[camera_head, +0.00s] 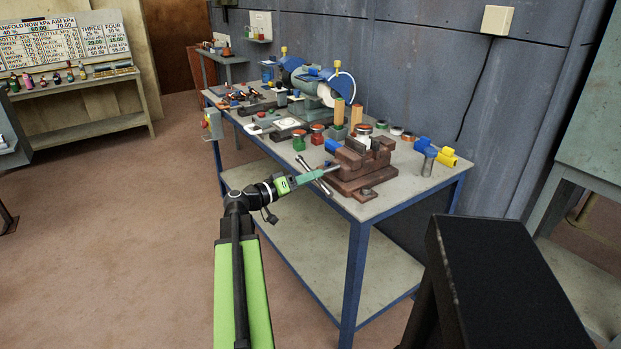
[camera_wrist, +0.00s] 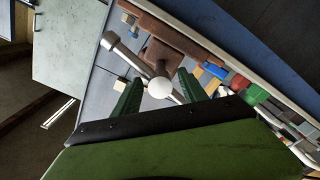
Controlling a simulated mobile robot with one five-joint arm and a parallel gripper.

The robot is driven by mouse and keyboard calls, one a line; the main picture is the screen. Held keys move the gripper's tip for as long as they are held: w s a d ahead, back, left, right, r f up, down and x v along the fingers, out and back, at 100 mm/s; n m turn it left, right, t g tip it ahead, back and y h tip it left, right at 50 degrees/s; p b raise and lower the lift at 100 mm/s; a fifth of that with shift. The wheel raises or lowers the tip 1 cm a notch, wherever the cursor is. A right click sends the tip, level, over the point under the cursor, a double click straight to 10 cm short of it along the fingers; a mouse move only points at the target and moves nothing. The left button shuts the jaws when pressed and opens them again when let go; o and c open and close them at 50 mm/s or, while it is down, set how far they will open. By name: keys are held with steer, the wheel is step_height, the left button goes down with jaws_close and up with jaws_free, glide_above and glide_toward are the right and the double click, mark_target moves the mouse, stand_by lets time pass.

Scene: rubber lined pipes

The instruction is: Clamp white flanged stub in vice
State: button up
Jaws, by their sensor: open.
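The brown vice (camera_head: 350,187) is bolted near the front right corner of the workbench. Its steel handle bar (camera_head: 322,186) hangs on the side facing my arm. My gripper (camera_head: 318,174) is open at the handle. In the wrist view, the pale round end of the vice screw (camera_wrist: 160,87) shows between the two green fingers (camera_wrist: 159,79), with the bar (camera_wrist: 122,51) slanting across behind it. I cannot tell if the fingers touch the bar. The jaws' gap is mostly hidden from me. I cannot make out the white flanged stub for certain.
The workbench (camera_head: 400,190) is crowded behind the vice with jars and tins (camera_head: 299,140), wooden cylinders (camera_head: 339,110) and a bench grinder (camera_head: 320,85). Right of the vice stand a grey cylinder (camera_head: 428,161) and a yellow block (camera_head: 447,157). The floor (camera_head: 150,240) at left is clear.

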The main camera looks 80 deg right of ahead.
steer(key=shift+s+d, duration=0.15)
steer(key=shift+c, duration=0.4)
jaws_close()
stand_by(1.0)
